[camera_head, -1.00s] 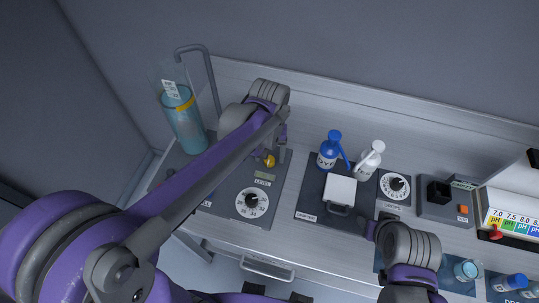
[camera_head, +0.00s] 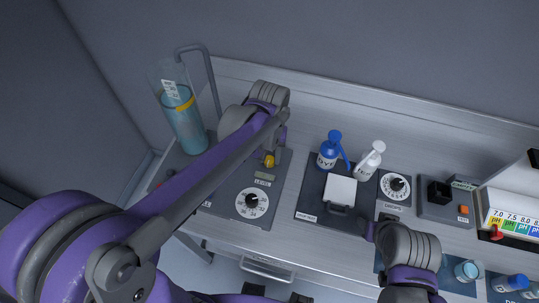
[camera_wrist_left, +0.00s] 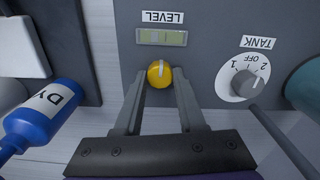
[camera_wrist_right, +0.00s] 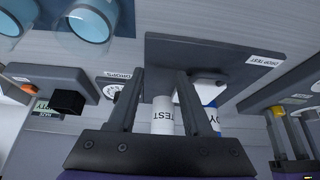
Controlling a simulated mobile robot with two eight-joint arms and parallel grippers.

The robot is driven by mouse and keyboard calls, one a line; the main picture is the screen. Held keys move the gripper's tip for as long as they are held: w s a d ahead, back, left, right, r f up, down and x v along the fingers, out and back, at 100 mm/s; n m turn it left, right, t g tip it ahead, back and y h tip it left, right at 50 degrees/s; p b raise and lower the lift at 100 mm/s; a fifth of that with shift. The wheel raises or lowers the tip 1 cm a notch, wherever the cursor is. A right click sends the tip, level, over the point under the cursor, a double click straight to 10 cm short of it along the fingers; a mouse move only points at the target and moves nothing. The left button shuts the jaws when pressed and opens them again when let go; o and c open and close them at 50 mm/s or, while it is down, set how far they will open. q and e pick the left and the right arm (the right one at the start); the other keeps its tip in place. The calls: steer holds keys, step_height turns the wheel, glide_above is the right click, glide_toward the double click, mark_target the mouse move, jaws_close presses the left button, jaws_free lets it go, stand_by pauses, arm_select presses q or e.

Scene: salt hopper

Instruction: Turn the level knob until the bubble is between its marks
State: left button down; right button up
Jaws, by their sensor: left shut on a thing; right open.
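The yellow level knob (camera_head: 269,160) stands on the grey panel at the left of the bench. In the left wrist view the knob (camera_wrist_left: 159,75) sits between the fingertips of my left gripper (camera_wrist_left: 158,86), which is shut on it. A pale pointer line shows on the knob's top. The level vial (camera_wrist_left: 162,37), a small greenish window under the LEVEL label, lies beside the knob, clear of the fingers. Fine dark marks show on it, but I cannot make out the bubble's place between them. My right gripper (camera_wrist_right: 160,80) is open and empty, above the bench near the drop-test plate.
The tank dial (camera_head: 252,203) is on the same panel, with a blue liquid cylinder (camera_head: 184,122) behind at left. A blue dye bottle (camera_head: 329,150), a white bottle (camera_head: 369,160) and the drops dial (camera_head: 395,186) stand to the right. The bench's back strip is clear.

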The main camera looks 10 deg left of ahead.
mark_target(270, 160)
arm_select(q)
steer(key=shift+m, duration=1)
arm_select(e)
steer(key=shift+s+f, duration=0.2)
steer(key=shift+f, duration=0.2)
arm_select(q)
steer(key=c, duration=0.5)
jaws_free()
steer(key=shift+r, duration=0.15)
arm_select(e)
steer(key=shift+w+r, duration=0.2)
steer(key=shift+r, duration=0.25)
arm_select(q)
step_height(270, 160, up, 11)
steer(key=shift+f, duration=0.2)
